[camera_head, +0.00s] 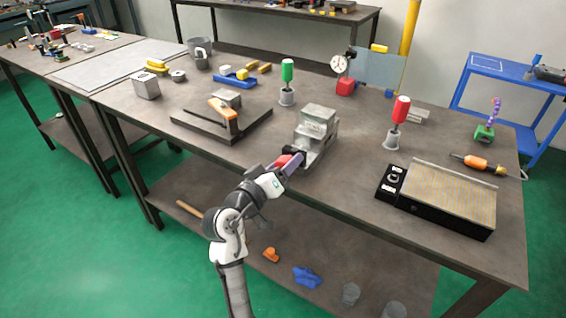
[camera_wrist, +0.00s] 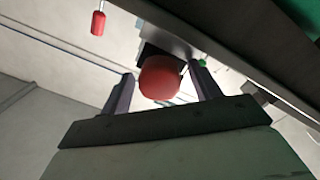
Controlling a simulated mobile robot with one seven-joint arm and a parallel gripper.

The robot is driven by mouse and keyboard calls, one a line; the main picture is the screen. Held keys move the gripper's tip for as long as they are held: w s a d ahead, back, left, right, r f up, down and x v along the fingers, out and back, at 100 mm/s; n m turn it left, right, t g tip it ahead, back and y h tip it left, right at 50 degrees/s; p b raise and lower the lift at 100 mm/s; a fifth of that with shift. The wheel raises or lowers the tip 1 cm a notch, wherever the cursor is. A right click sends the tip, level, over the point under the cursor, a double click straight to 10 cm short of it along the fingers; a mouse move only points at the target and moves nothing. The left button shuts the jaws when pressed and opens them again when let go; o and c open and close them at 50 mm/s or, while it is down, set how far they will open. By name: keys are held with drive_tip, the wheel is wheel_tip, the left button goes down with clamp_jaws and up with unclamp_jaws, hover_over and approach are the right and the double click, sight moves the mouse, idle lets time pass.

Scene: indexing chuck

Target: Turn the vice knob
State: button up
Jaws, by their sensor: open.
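The grey metal vice (camera_head: 318,128) stands near the front edge of the workbench. Its red knob (camera_head: 284,160) faces my arm and is partly hidden by my gripper (camera_head: 292,163) in the head view. In the wrist view the round red knob (camera_wrist: 160,77) sits between the two fingers of my gripper (camera_wrist: 162,88). Gaps show on both sides of it, so the fingers are open around the knob or just in front of it; the depth is hard to tell. The vice body (camera_wrist: 165,35) shows behind the knob.
On the workbench (camera_head: 345,190), a black surface plate (camera_head: 190,126) lies left of the vice. A red-handled tool (camera_head: 401,110) and a green-handled tool (camera_head: 288,72) stand upright in holders. A black-framed block with a ribbed top (camera_head: 450,197) lies at right.

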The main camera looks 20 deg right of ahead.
drive_tip(key=c, duration=1)
drive_tip(key=shift+o, duration=0.2)
drive_tip(key=m+b, duration=0.2)
drive_tip(key=b, duration=0.1)
drive_tip(key=shift+f, duration=0.25)
drive_tip(key=shift+r+m+b, duration=0.1)
drive_tip(key=shift+m+b, duration=0.75)
drive_tip(key=shift+m, duration=0.05)
drive_tip(key=shift+r+m, duration=0.2)
drive_tip(key=shift+m, duration=0.1)
drive_tip(key=o, duration=1)
drive_tip(key=shift+c, duration=0.2)
